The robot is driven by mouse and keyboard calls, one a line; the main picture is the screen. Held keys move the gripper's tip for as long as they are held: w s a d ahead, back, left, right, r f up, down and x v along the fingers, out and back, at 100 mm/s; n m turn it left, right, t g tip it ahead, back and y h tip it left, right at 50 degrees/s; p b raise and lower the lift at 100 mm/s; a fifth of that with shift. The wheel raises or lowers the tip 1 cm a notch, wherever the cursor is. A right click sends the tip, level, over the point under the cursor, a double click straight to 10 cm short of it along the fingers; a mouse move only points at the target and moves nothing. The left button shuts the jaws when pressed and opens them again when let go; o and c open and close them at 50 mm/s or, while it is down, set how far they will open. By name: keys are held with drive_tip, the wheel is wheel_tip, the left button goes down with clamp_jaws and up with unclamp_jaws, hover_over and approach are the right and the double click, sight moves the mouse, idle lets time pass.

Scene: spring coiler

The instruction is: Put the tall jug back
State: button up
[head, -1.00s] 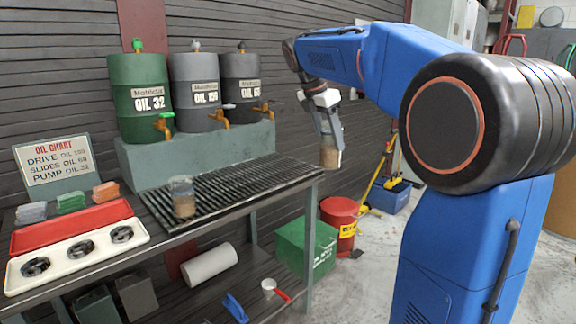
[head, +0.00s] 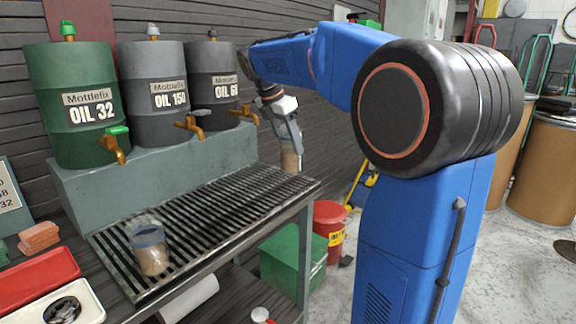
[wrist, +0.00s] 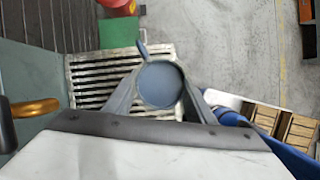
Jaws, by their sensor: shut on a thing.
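My gripper (head: 288,140) is shut on a jug (head: 290,160) with brownish contents in its lower part. It holds the jug roughly upright, above the right end of the slatted drain grate (head: 205,215). The fingers hide the jug's upper part in the head view. In the wrist view its round blue top (wrist: 160,84) sits between the fingers, with the grate (wrist: 85,78) below. A second clear jug (head: 150,250) with a blue band and brown contents stands on the grate's near left part. With the held jug partly hidden, I cannot compare their heights well.
Three oil drums, green (head: 75,75), grey (head: 150,65) and dark grey (head: 212,65), stand on a raised ledge with brass taps sticking out over the grate. A green box (head: 280,255) and a red bin (head: 329,225) are on the floor. The grate's middle is clear.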

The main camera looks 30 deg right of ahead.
sight(290, 160)
drive_tip(key=shift+f, duration=2.85)
drive_tip(key=o, duration=1.2)
drive_tip(key=shift+f, duration=0.1)
drive_tip(key=shift+o, duration=0.2)
drive_tip(key=v, duration=1.2)
drive_tip(key=s+a+f+m+t+y, duration=0.1)
drive_tip(key=s+a+f+m, duration=0.2)
drive_tip(key=s+f+m, duration=0.3)
drive_tip(key=s+a+f+m+t+y, duration=0.1)
drive_tip(key=s+a+f+m, duration=0.3)
drive_tip(key=s+f, duration=0.7)
drive_tip(key=s+a+f+m+t+y, duration=0.2)
drive_tip(key=s+a+f+m, duration=0.1)
drive_tip(key=s+f+m, duration=0.6)
drive_tip(key=s, duration=0.3)
drive_tip(key=shift+s+a+f, duration=0.25)
drive_tip(key=shift+s+a, duration=0.1)
drive_tip(key=shift+s, duration=0.05)
